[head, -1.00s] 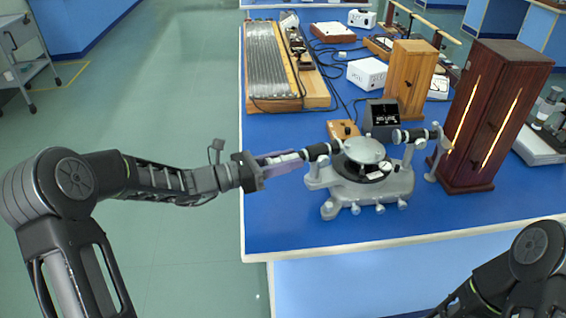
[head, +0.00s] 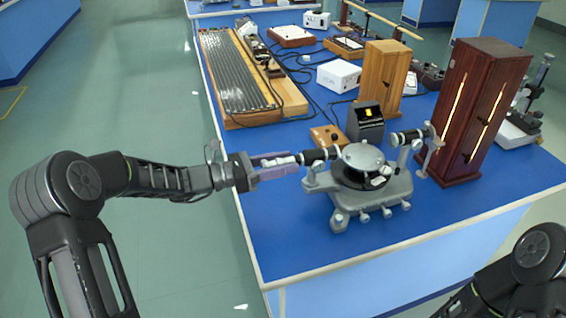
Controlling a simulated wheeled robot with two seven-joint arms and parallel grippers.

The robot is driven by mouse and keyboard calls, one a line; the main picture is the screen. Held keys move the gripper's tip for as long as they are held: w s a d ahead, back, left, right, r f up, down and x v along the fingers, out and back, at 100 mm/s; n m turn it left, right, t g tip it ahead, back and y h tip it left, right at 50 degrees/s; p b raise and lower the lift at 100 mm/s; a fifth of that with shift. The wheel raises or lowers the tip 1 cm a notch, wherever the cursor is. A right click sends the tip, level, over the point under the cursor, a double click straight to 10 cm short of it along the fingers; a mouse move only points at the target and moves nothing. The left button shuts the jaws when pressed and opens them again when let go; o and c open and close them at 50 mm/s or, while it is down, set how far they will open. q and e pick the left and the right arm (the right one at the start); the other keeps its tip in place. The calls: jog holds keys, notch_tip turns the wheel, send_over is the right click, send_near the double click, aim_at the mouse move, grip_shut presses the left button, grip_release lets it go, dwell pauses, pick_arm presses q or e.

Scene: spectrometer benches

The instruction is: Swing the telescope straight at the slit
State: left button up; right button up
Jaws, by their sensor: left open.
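The spectrometer (head: 365,192) stands on the blue bench, with a grey base and a round silver table on top. Its black telescope (head: 317,156) points out to the left, and its pale eyepiece end lies between or just behind my left gripper's fingers. The black collimator (head: 408,138) is on the right side, its outer end facing the dark red lamp cabinet; the slit itself is too small to make out. My left gripper (head: 276,166) is open at the telescope's outer end; I cannot tell whether it touches. My right gripper is out of view.
The red-brown cabinet (head: 470,115) has lit vertical slots. A small dark display (head: 366,120) with a yellow mark and a wooden box (head: 327,138) stand behind the spectrometer. A wooden cabinet (head: 383,78) and cables are farther back. The bench front is clear.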

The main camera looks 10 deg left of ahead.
aim_at(263, 167)
pick_arm(q)
jog(key=b+v, duration=0.1)
jog(key=v, duration=0.6)
jog(key=shift+s+a, duration=0.2)
jog(key=shift+a, duration=0.15)
dwell(0.4)
